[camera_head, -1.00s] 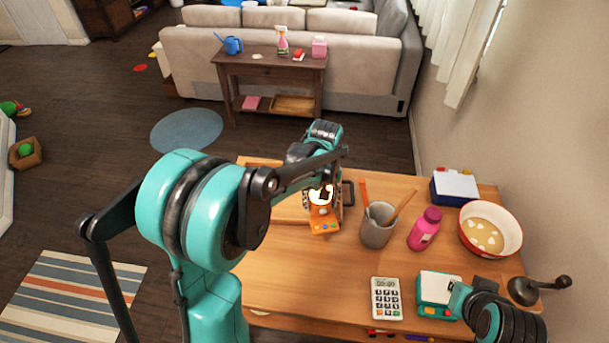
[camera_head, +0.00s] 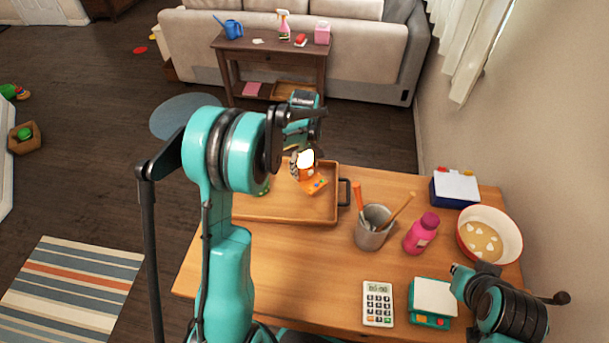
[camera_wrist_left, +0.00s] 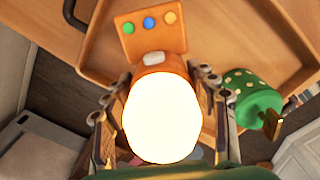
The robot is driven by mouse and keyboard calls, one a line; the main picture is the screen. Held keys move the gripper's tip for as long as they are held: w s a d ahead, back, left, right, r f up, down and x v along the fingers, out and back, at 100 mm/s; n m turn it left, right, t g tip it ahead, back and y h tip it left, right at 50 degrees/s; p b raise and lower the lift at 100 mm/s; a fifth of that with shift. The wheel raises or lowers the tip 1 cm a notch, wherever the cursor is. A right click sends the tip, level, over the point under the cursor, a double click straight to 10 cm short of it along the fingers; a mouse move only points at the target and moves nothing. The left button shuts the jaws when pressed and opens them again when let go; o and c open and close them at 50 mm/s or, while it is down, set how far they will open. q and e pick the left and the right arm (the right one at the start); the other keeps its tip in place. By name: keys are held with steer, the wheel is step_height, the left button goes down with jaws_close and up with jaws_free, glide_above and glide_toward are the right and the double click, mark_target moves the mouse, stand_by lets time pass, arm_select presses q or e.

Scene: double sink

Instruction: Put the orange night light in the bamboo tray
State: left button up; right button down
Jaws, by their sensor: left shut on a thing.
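The orange night light (camera_head: 315,186) has a glowing white dome and a base with coloured buttons. My left gripper (camera_head: 304,157) is shut on it, with fingers on both sides of the dome in the left wrist view (camera_wrist_left: 160,112). The light appears over the far right part of the bamboo tray (camera_head: 290,216), its base tilted. I cannot tell whether it touches the tray. The tray's rim and dark handle (camera_wrist_left: 76,12) also show in the wrist view. My right gripper (camera_head: 468,280) is at the lower right, its fingers unclear.
A green dotted object (camera_wrist_left: 252,98) is in the tray beside my left gripper. Right of the tray stand a grey cup (camera_head: 374,232) with utensils, a pink bottle (camera_head: 421,235) and a bowl (camera_head: 488,238). A calculator (camera_head: 378,303) and a scale (camera_head: 432,300) lie nearer.

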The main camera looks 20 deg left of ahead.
mark_target(305, 173)
arm_select(q)
step_height(305, 173, down, 4)
steer(key=shift+f+b, duration=0.1)
steer(key=shift+b, duration=0.5)
steer(key=o, duration=1.2)
